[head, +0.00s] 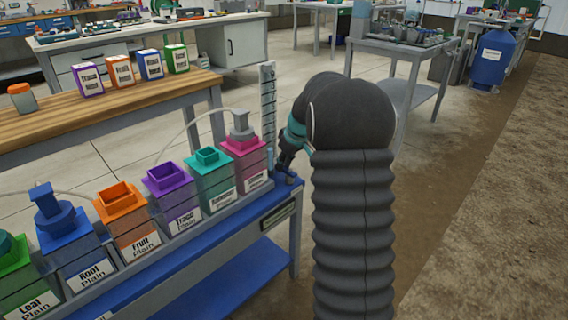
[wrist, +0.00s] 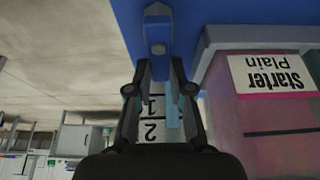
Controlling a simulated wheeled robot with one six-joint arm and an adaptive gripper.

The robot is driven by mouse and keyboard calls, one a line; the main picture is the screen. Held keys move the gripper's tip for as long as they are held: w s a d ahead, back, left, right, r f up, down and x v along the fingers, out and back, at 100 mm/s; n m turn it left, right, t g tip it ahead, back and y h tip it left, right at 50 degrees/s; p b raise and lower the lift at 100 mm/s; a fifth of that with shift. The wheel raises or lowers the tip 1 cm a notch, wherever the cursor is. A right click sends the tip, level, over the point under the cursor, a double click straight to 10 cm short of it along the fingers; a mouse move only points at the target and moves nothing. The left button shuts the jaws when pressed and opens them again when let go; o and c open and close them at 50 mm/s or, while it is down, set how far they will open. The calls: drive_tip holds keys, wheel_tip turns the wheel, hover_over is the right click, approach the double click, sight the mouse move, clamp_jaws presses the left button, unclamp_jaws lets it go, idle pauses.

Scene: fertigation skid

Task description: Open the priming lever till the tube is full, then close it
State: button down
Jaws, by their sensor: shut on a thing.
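The priming lever (wrist: 157,46) is blue-grey and sits on the blue skid frame at its right end. My gripper (wrist: 159,66) is shut on it; in the head view my gripper (head: 284,163) is small and partly hidden by my own arm. Whether the lever stands open or closed is unclear. The tube's pale scale board (head: 267,95) rises upright behind my gripper. In the inverted wrist view the scale (wrist: 151,128) shows marks 1 and 2 between my fingers. A light blue strip (wrist: 173,112) beside the marks looks like liquid, ending around mark 2; the tube's upper part is out of that view.
The pink Starter tank (head: 243,160) stands right beside the tube, at the end of a row of several coloured tanks on the blue skid (head: 215,265). A wooden bench (head: 110,125) with bottles stands behind. Open floor lies to the right.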

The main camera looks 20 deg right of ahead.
drive_tip(key=shift+m, duration=0.3)
drive_tip(key=m, duration=0.1)
drive_tip(key=d+m+h+p, duration=0.1)
drive_tip(key=m, duration=0.1)
drive_tip(key=shift+r+m+h, duration=0.1)
drive_tip(key=shift+m+h, duration=0.2)
drive_tip(key=m+h, duration=0.1)
drive_tip(key=m, duration=0.1)
drive_tip(key=d+m, duration=0.1)
drive_tip(key=m, duration=0.1)
drive_tip(key=shift+m+h, duration=0.3)
drive_tip(key=shift+h, duration=0.1)
drive_tip(key=m, duration=0.1)
drive_tip(key=m+h+b, duration=0.1)
drive_tip(key=m, duration=0.1)
drive_tip(key=m+g, duration=0.1)
drive_tip(key=shift+s+d+f+h+b, duration=0.25)
drive_tip(key=shift+s+d+h+b, duration=0.05)
drive_tip(key=shift+d, duration=0.05)
drive_tip(key=shift+s+d+r+m+g+h+b, duration=0.15)
drive_tip(key=shift+m+g+b, duration=0.15)
drive_tip(key=shift+m, duration=0.45)
drive_tip(key=shift+s+f+m+g+h+b, duration=0.15)
drive_tip(key=shift+m+b, duration=0.1)
drive_tip(key=shift+m, duration=0.45)
drive_tip(key=shift+s+d+r+m+g+h+b, duration=0.1)
drive_tip(key=shift+m+g+b, duration=0.2)
drive_tip(key=shift+m, duration=0.45)
